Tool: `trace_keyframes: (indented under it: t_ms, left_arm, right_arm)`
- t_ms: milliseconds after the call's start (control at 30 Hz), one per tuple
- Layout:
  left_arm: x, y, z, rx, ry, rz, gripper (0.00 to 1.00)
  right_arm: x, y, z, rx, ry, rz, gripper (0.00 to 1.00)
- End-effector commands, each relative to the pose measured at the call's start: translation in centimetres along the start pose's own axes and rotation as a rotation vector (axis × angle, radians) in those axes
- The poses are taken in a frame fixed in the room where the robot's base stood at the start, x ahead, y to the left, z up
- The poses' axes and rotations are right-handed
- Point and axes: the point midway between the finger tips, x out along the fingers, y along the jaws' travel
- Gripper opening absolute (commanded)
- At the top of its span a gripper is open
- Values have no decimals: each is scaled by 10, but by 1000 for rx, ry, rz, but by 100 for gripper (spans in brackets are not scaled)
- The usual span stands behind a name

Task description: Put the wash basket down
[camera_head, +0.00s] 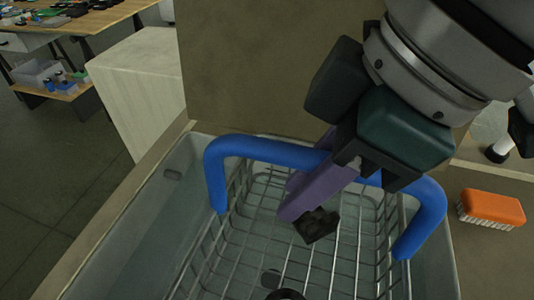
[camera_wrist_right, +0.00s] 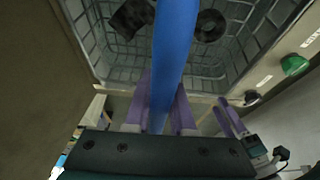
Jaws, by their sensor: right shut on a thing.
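The wash basket (camera_head: 262,241) is a wire mesh basket with a blue bar handle (camera_head: 262,147). It is within the outline of a grey-green tub (camera_head: 128,249); I cannot tell whether its base touches the tub's floor. My right gripper (camera_head: 318,183) is shut on the handle near its middle, its purple fingers pointing down. In the right wrist view the handle (camera_wrist_right: 175,45) runs between the two fingers (camera_wrist_right: 163,105). A dark block (camera_head: 317,226) and a dark ring (camera_head: 287,294) lie in the basket.
An orange brush (camera_head: 491,207) lies on the brown surface right of the tub. A tan panel (camera_head: 245,65) stands behind the tub. A pale block-shaped cabinet (camera_head: 140,85) is at the back left, with a cluttered wooden workbench (camera_head: 98,20) beyond. Open floor lies at left.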

Motion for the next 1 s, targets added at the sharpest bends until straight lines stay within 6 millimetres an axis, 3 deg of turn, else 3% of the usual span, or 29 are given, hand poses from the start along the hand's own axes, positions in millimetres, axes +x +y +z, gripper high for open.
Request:
trace_keyframes:
  t_ms: [33, 200, 667, 767, 1000]
  left_arm:
    - [11, 1, 4, -1, -1, 1, 50]
    - [29, 3, 9, -6, 0, 5, 50]
    - [39, 4, 13, -9, -1, 7, 50]
    - [44, 4, 14, -8, -1, 7, 50]
    - [62, 3, 20, -3, -2, 3, 50]
  right_arm:
    - [10, 0, 3, -1, 6, 2, 0]
    - [27, 0, 10, -1, 6, 2, 0]
    - [35, -29, 14, -19, 8, 46, 0]
    - [50, -30, 21, -18, 5, 48, 0]
    - [106, -31, 44, -17, 4, 47, 0]
